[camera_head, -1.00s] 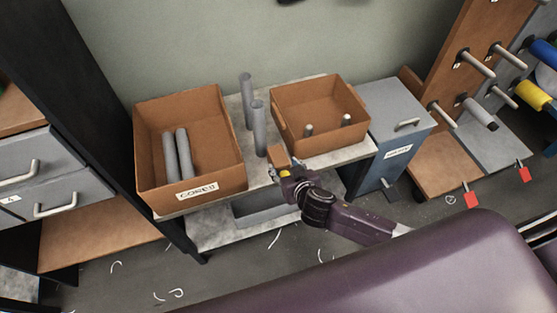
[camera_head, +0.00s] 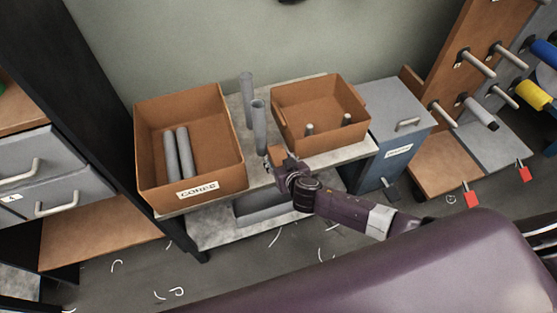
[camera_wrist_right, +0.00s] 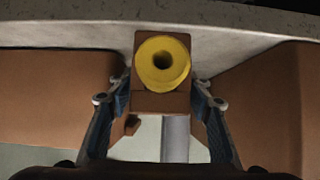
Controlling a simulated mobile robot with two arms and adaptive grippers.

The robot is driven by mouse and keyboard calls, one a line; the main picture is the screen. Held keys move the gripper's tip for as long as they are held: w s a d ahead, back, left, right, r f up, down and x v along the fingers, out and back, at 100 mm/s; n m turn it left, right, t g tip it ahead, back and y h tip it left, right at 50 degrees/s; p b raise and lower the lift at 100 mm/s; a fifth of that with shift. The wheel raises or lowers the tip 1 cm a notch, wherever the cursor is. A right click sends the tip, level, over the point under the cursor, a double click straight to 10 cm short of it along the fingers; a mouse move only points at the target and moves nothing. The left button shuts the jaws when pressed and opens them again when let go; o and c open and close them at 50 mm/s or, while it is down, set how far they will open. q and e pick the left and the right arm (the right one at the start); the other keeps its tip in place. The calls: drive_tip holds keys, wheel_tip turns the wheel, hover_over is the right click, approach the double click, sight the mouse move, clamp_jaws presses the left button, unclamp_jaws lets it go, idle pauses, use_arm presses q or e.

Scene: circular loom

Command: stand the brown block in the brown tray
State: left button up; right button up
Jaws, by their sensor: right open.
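The brown block (camera_head: 277,153) is at the front edge of the grey shelf, between two brown open boxes. In the right wrist view the brown block (camera_wrist_right: 160,46) has a yellow ring (camera_wrist_right: 162,64) with a dark hole on its near face. My right gripper (camera_head: 276,167) is open at the block, with one finger on each side of it and gaps showing. The right brown tray (camera_head: 306,143) holds two short pegs. The left brown box (camera_head: 217,182) carries a label and holds two grey tubes. My left gripper is not in view.
Two grey tubes (camera_head: 260,127) stand upright on the shelf (camera_head: 361,153) just behind the block, close to my gripper. A blue-grey cabinet (camera_head: 404,113) stands right of the tray. A peg rack with spools is at the far right.

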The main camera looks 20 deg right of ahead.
drive_tip(key=c, duration=1.1)
drive_tip(key=shift+r, duration=0.1)
clamp_jaws()
drive_tip(key=shift+w, duration=0.1)
